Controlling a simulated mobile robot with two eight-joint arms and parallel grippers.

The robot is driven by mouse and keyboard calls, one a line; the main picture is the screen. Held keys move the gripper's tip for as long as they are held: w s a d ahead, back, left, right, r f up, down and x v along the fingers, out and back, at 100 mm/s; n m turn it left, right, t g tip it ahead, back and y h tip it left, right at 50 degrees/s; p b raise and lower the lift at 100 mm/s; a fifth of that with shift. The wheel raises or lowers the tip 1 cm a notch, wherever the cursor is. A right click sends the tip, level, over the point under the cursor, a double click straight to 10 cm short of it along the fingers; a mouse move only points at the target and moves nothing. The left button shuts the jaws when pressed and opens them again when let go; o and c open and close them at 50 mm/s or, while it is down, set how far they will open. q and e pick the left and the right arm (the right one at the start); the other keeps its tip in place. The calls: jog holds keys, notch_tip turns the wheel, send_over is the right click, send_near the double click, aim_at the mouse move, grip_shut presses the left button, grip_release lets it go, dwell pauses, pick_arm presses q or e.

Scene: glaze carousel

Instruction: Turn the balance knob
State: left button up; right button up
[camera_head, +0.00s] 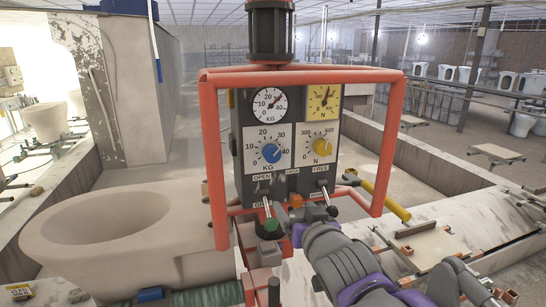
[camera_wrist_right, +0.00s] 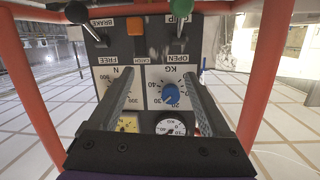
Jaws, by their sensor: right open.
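A dark control panel carries two knobs, and no label reading "balance" can be made out. The blue knob (camera_head: 271,153) sits on the KG scale, left in the head view. The yellow knob (camera_head: 322,147) sits on the N scale to its right. My right gripper (camera_wrist_right: 160,75) is open in the upside-down right wrist view, its two fingers apart. The blue knob (camera_wrist_right: 171,91) shows between the fingers, nearer the right one; contact cannot be seen. In the head view the right arm comes up from the lower right, below the panel. My left gripper is not in view.
A red tube frame (camera_head: 385,150) surrounds the panel. Below the knobs stand levers, one with a green ball (camera_head: 271,225), one with a black ball (camera_head: 333,210), and an orange button (camera_wrist_right: 136,25). A large pale basin (camera_head: 110,230) is at left.

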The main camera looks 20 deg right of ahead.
jog(key=t+y, duration=0.1)
jog(key=t, duration=0.1)
send_near(273, 154)
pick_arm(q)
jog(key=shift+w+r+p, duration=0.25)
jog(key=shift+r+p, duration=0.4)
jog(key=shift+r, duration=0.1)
pick_arm(e)
jog(key=w, duration=1)
jog(key=shift+w+f, duration=0.1)
jog(key=shift+f, duration=0.1)
jog(key=shift+c, duration=0.4)
grip_shut()
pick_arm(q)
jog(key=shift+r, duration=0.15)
pick_arm(e)
jog(key=shift+n, duration=0.3)
